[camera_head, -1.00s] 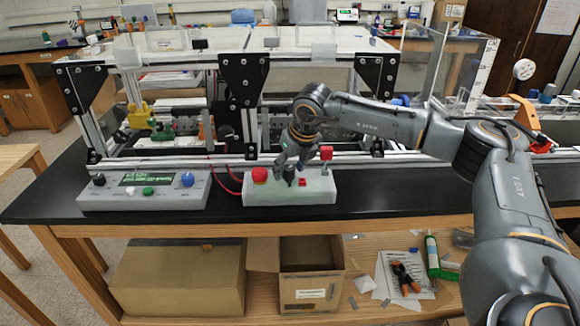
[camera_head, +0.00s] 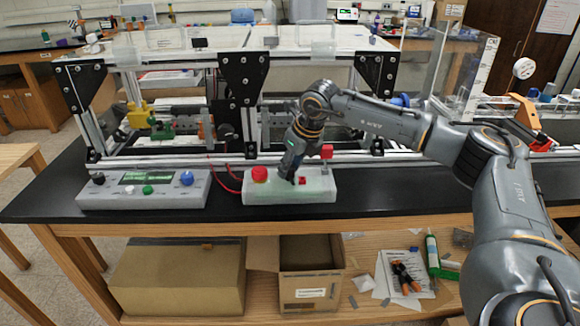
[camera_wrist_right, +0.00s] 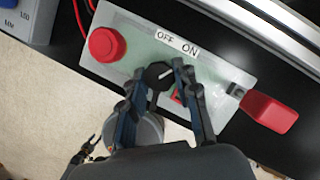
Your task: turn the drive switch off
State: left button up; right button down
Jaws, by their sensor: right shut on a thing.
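The drive switch (camera_wrist_right: 157,72) is a black knob on a pale box (camera_head: 317,192) with OFF and ON labels (camera_wrist_right: 177,43). Its white mark points towards the ON side in the right wrist view. My right gripper (camera_wrist_right: 159,78) is shut on the knob, one finger on each side of it. In the head view the right gripper (camera_head: 290,174) comes down onto the box from above and hides most of the knob. My left gripper is not in view.
A red mushroom button (camera_wrist_right: 106,43) is left of the knob. A small red button (camera_wrist_right: 175,98) is close to the right finger, and a red lever (camera_wrist_right: 268,110) stands further right. A grey control panel (camera_head: 145,190) sits to the left. The extrusion frame (camera_head: 243,90) rises behind.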

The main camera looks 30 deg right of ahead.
jog(key=n+y, duration=0.1)
jog(key=n, duration=0.2)
jog(key=shift+d+n+g, duration=0.1)
jog(key=shift+n+g, duration=0.2)
jog(key=n+y+p, duration=0.1)
jog(key=n, duration=0.1)
jog(key=n+g+y, duration=0.1)
jog(key=n, duration=0.2)
jog(key=shift+w+r+p, duration=0.1)
jog(key=shift+w+p, duration=0.05)
jog(key=shift+p, duration=0.2)
jog(key=n, duration=0.2)
jog(key=n+g, duration=0.1)
jog(key=shift+w+d+n+g+y+p, duration=0.1)
jog(key=shift+n+g+y+p, duration=0.2)
jog(key=shift+n, duration=0.1)
jog(key=shift+n+g, duration=0.6)
jog(key=shift+n, duration=0.9)
jog(key=c, duration=1)
grip_release()
